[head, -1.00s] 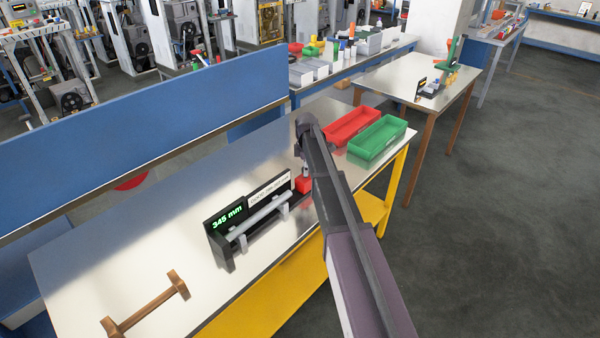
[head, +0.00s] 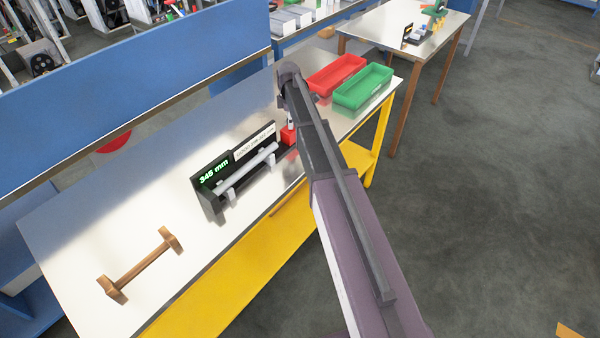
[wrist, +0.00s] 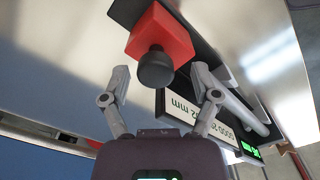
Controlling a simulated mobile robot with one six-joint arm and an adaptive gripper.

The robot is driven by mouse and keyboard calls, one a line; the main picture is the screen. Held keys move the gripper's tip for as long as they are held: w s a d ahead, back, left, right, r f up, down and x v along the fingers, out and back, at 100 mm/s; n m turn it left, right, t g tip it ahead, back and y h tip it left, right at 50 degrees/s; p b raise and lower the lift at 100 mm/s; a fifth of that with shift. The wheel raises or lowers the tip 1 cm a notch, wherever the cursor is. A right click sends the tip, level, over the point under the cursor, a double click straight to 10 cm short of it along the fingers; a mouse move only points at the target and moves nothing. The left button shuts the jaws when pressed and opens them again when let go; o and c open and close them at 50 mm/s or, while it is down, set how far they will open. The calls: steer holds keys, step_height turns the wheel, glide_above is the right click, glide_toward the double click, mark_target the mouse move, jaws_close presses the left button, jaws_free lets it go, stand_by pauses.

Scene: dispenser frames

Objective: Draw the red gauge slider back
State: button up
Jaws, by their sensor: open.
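The red gauge slider (wrist: 160,38) is a red block with a dark round knob (wrist: 155,70), seen close up in the wrist view. In the head view the slider (head: 288,136) sits at the right end of the black gauge (head: 208,197), partly hidden by my arm. The gauge display (head: 214,171) reads 345 mm in green. A grey bar (head: 246,170) rests on supports along the gauge. My gripper (wrist: 160,72) is open, its fingers on either side of the knob, with gaps to both. In the head view my arm hides most of the gripper.
A red tray (head: 336,74) and a green tray (head: 362,88) stand on the table (head: 75,225) beyond the gauge. A brown wooden handle (head: 140,266) lies at the near left. A blue panel (head: 130,75) runs behind the table. Bare table lies left of the gauge.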

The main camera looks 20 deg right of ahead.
steer(key=s+a, duration=0.2)
steer(key=a, duration=0.1)
steer(key=shift+s+a, duration=0.1)
steer(key=shift+s, duration=0.15)
step_height(320, 180, up, 14)
steer(key=p, duration=1.4)
steer(key=s+f+m+b, duration=0.7)
steer(key=s+f+b, duration=0.1)
steer(key=s, duration=0.6)
steer(key=s+f+m+b, duration=0.8)
steer(key=s, duration=0.6)
steer(key=shift+a+f+b, duration=0.2)
steer(key=shift+f+b, duration=0.15)
steer(key=shift+f, duration=0.05)
steer(key=shift+s+m, duration=0.15)
steer(key=shift+m, duration=0.15)
